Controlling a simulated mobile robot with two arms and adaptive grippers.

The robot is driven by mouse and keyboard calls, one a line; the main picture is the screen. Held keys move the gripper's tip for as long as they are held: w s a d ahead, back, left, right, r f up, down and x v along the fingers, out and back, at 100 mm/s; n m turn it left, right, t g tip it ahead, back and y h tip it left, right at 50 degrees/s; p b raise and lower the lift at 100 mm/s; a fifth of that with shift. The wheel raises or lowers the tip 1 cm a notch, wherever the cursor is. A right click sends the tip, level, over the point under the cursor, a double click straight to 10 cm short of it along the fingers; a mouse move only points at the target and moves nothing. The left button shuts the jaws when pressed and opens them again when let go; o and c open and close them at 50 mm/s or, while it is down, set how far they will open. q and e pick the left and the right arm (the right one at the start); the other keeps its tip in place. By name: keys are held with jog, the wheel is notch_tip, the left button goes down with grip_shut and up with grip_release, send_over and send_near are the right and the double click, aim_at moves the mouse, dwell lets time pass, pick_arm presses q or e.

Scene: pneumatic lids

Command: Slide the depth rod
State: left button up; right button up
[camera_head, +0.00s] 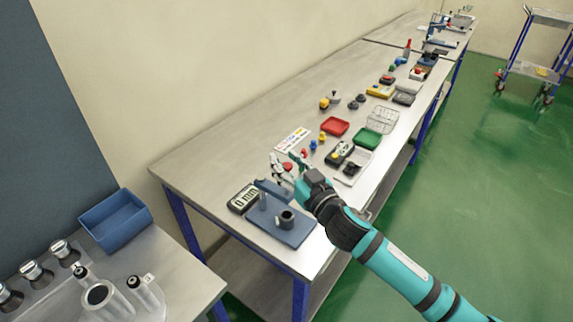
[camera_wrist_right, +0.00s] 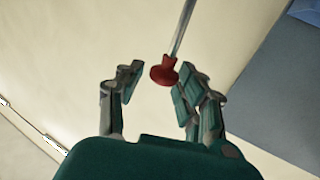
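The depth gauge stands at the near end of the long bench, with a blue base plate (camera_head: 290,236), a dark grey cylinder (camera_head: 286,219) and a blue arm on a post. A display (camera_head: 244,198) beside it reads "0 mm". The depth rod's red knob (camera_head: 287,166) shows by my right gripper (camera_head: 284,161). In the right wrist view, the thin silver rod (camera_wrist_right: 183,27) ends in the red knob (camera_wrist_right: 163,70). The knob lies between the open fingers of my right gripper (camera_wrist_right: 158,82), close to the right-hand finger; I cannot tell whether they touch. My left gripper is not in view.
Behind the gauge lie a red tray (camera_head: 335,126), a green tray (camera_head: 368,141), a label sheet (camera_head: 292,140) and small coloured parts. A side table at lower left holds a blue bin (camera_head: 116,219) and metal cylinders.

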jog(key=shift+o, duration=0.6)
jog(key=shift+s+f, duration=0.1)
jog(key=shift+f, duration=0.1)
jog(key=shift+s+d+f, duration=0.15)
jog(key=shift+s, duration=0.05)
jog(key=v, duration=1.1)
jog(key=shift+s+r, duration=0.2)
jog(key=shift+s, duration=0.05)
jog(key=shift+d, duration=0.15)
